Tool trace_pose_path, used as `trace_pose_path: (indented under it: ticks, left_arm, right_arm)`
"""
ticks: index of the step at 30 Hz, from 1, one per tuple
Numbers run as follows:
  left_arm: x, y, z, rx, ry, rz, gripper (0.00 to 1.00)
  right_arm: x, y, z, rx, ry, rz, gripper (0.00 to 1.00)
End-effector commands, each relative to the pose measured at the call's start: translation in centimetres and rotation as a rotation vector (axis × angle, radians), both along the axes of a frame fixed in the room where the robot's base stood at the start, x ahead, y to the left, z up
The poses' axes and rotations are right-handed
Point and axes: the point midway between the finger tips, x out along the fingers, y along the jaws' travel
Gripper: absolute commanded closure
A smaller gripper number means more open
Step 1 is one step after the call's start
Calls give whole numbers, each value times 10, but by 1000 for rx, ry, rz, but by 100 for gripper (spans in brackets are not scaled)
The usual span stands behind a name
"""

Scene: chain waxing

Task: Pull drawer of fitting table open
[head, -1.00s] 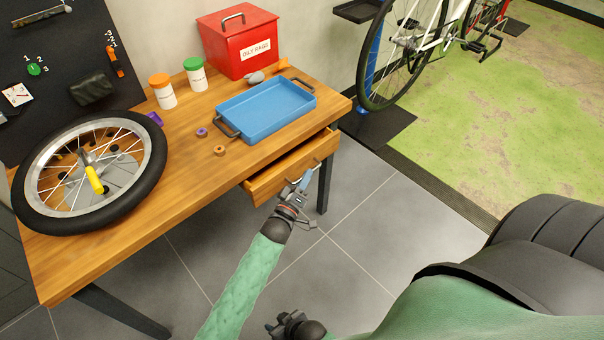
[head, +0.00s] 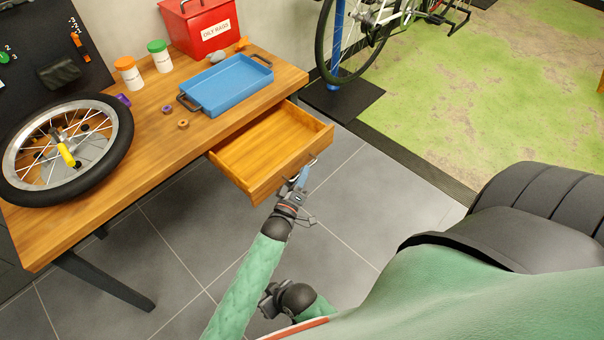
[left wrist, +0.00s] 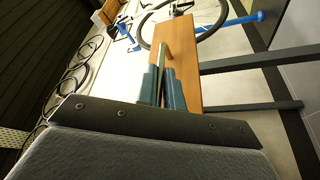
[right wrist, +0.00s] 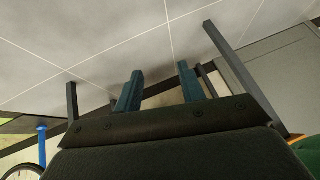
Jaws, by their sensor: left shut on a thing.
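The wooden fitting table (head: 130,180) stands at the left in the head view. Its drawer (head: 262,150) is pulled well out at the table's right end, and its bare inside shows. My left gripper (head: 301,177) is at the drawer's front, shut on the drawer handle (head: 313,161). In the left wrist view the fingers (left wrist: 163,88) close around the handle, with the wooden drawer front (left wrist: 188,65) behind. My right gripper (head: 268,300) is low near the floor in the head view. In the right wrist view its fingers (right wrist: 157,88) are apart and empty.
A blue tray (head: 228,85), a red rag box (head: 200,28), two capped jars (head: 160,60) and a bicycle wheel (head: 65,150) are on the tabletop. A bicycle (head: 350,40) stands behind. Grey floor (head: 350,220) in front of the drawer is clear.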

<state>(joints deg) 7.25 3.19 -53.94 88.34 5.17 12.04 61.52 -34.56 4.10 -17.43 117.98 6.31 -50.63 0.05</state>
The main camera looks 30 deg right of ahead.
Motion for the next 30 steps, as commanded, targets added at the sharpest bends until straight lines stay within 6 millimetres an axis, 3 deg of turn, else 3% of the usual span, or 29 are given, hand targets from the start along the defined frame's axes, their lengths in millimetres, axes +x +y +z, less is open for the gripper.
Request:
trace_pose_path:
  ticks: [5,6,9,20,30]
  left_arm:
    - [0,1,-1,1,1,1,100]
    - [0,1,-1,1,1,1,83]
    - [0,1,-1,1,1,1,69]
    - [-4,5,-3,2,1,0,69]
    - [-32,44,-14,1,2,0,69]
  right_arm:
    - [0,0,0,1,0,1,60]
    - [0,1,0,1,0,1,60]
    - [0,1,0,1,0,1,60]
    - [0,0,-1,2,-4,0,60]
    - [-1,1,-23,4,-17,-7,60]
